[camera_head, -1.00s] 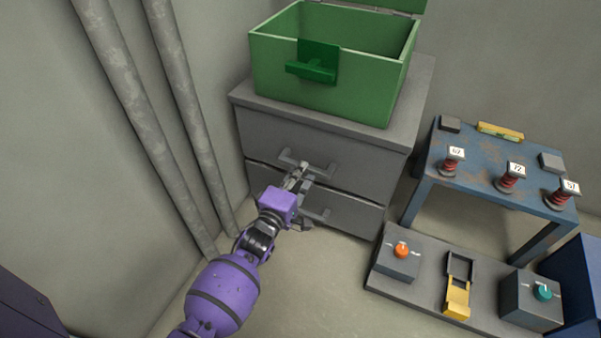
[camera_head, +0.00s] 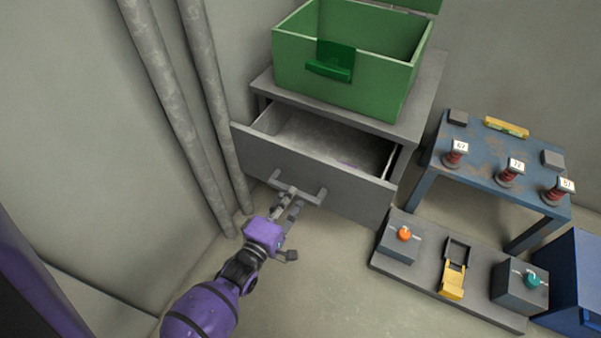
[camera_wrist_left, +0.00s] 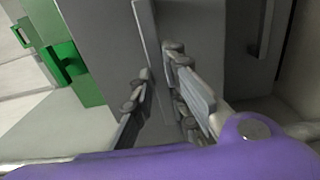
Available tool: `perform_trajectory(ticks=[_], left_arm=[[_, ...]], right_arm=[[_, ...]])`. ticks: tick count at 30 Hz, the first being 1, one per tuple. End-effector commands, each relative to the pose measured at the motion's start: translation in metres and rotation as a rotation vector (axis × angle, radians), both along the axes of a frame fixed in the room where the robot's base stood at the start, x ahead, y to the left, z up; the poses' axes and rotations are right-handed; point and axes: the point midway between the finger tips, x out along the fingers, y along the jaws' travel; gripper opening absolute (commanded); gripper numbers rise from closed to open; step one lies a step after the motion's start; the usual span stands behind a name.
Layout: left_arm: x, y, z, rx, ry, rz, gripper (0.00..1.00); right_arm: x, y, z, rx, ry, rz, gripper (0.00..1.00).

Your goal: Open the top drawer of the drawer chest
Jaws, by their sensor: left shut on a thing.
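The grey drawer chest (camera_head: 425,95) stands against the wall. Its top drawer (camera_head: 335,178) is pulled well out, and its inside shows, with a small purplish patch near the right side. The drawer's bar handle (camera_head: 311,197) is on its front. My left gripper (camera_head: 290,197) is at this handle, shut on it. In the left wrist view the fingers (camera_wrist_left: 160,85) lie on either side of the handle bar (camera_wrist_left: 148,35). The lower drawer is mostly hidden behind the open one. My right gripper is not in view.
An open green box (camera_head: 345,80) stands on the chest. To the right are a blue table (camera_head: 480,165) with several red-based labelled posts, and a low grey board (camera_head: 405,275) with an orange knob and a teal knob. Grey pipes (camera_head: 175,100) run along the left wall.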

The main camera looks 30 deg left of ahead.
Motion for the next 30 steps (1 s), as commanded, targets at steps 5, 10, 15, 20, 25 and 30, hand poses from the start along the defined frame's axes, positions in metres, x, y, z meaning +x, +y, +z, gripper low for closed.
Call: perform_trajectory(ticks=[5,10,15,20,25,30], left_arm=[[-0.050,0.001,0.003,0.001,0.000,0.000,0.00],[-0.088,0.000,0.002,0.001,0.000,-0.001,0.00],[-0.115,0.000,0.001,0.001,0.000,-0.001,0.00],[-0.130,0.000,0.001,0.001,-0.001,-0.001,0.00],[-0.136,0.000,0.000,0.001,-0.001,-0.001,0.00],[-0.137,0.000,0.000,0.001,-0.002,-0.002,0.00]], right_arm=[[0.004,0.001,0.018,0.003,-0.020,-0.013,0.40],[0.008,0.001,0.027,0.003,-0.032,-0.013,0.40],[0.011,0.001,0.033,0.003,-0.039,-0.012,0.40],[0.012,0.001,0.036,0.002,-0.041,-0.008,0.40],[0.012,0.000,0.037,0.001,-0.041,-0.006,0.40],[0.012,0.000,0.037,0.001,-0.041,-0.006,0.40]])
